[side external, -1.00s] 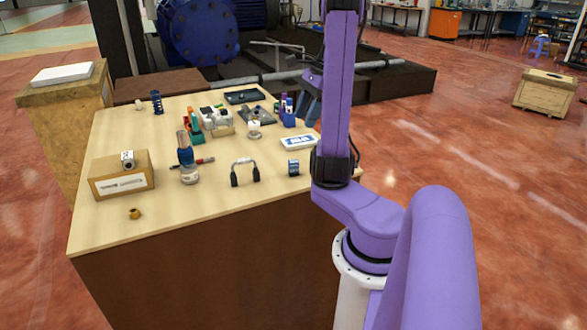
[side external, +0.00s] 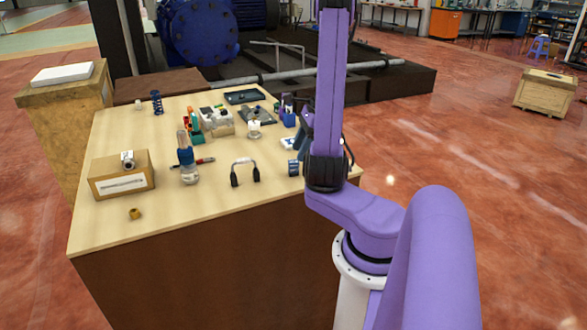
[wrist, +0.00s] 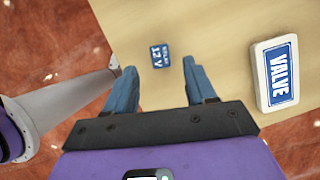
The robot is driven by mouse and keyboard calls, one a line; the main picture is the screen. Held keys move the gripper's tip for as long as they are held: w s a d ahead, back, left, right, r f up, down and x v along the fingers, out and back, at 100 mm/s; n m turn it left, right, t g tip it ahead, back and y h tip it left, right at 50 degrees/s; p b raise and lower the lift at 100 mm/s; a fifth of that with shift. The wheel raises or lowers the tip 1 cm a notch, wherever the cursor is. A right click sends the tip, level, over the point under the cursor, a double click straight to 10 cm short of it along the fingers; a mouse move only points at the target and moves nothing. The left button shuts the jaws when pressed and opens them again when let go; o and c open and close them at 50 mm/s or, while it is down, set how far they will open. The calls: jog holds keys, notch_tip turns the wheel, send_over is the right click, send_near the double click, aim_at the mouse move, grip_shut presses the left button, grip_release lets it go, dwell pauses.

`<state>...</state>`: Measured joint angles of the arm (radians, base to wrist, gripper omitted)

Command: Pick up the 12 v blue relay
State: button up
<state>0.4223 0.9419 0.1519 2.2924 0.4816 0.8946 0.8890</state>
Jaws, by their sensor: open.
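The blue relay (wrist: 160,55) is a small block with "12 V" lettering, lying on the wooden table. It also shows in the side view (side external: 293,168), near the table's right side and partly close behind my arm's outline. My gripper (wrist: 163,70) is open and empty. In the wrist view its two blue fingers stand either side of the relay's line, with the relay just beyond and between the fingertips, not touching either. In the side view the gripper is mostly hidden behind my purple arm.
The table edge is close.

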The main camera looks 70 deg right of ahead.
aim_at(295, 161)
jog(key=shift+x, duration=3.15)
jog(key=shift+d, duration=0.1)
grip_shut()
